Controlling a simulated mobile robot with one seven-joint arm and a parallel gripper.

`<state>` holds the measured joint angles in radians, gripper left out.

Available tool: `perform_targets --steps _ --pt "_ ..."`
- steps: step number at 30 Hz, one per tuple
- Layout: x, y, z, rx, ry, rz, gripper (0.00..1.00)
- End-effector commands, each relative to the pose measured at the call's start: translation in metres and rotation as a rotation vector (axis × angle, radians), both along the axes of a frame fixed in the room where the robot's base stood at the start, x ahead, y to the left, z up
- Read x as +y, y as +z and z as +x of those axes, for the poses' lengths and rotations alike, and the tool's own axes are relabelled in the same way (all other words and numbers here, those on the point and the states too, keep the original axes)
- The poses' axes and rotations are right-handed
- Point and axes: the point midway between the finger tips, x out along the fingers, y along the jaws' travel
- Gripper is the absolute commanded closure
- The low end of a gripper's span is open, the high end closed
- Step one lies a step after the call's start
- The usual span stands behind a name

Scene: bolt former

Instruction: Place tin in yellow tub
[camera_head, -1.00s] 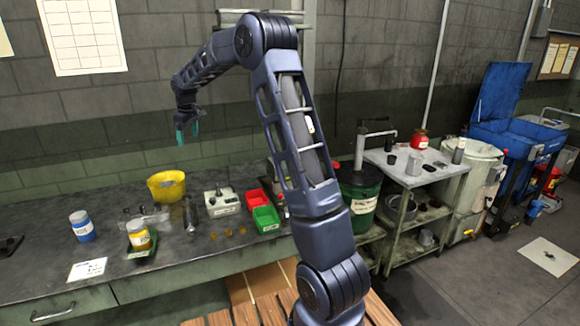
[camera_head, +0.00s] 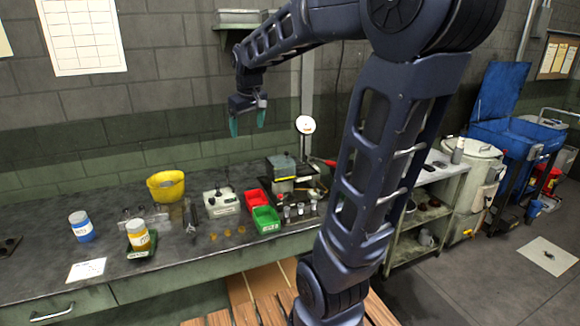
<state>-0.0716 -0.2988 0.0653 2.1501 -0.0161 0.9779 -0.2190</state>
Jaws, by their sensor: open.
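The yellow tub (camera_head: 160,193) stands on the dark workbench towards the back wall. It is upright, and what lies inside is too small to tell. Two tin-like containers stand to its left and front: a blue one (camera_head: 85,233) with a white label and pale top, and an orange-yellow one (camera_head: 139,241) in a small dark green tray. I cannot tell which is the tin. My gripper (camera_head: 247,124) hangs high above the bench, right of the tub, its two teal fingers apart and empty.
Right of the tub on the workbench (camera_head: 50,270) are a white box (camera_head: 221,203), a red bin (camera_head: 256,197), a green bin (camera_head: 266,219) and a dark device (camera_head: 285,174). Small amber pieces lie in front. A white paper (camera_head: 86,270) lies near the front edge.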

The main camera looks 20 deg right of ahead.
Motion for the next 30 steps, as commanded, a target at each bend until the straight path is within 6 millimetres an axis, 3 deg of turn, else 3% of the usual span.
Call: perform_targets --steps 3,15,21,30 --pt "-0.016 -0.004 -0.041 -0.019 -0.066 0.017 0.20" --pt "-0.052 -0.043 -0.159 -0.070 -0.271 0.087 0.20" --pt "-0.059 -0.061 -0.189 -0.083 -0.329 0.111 0.20" --pt "-0.060 -0.065 -0.195 -0.084 -0.343 0.117 0.20"
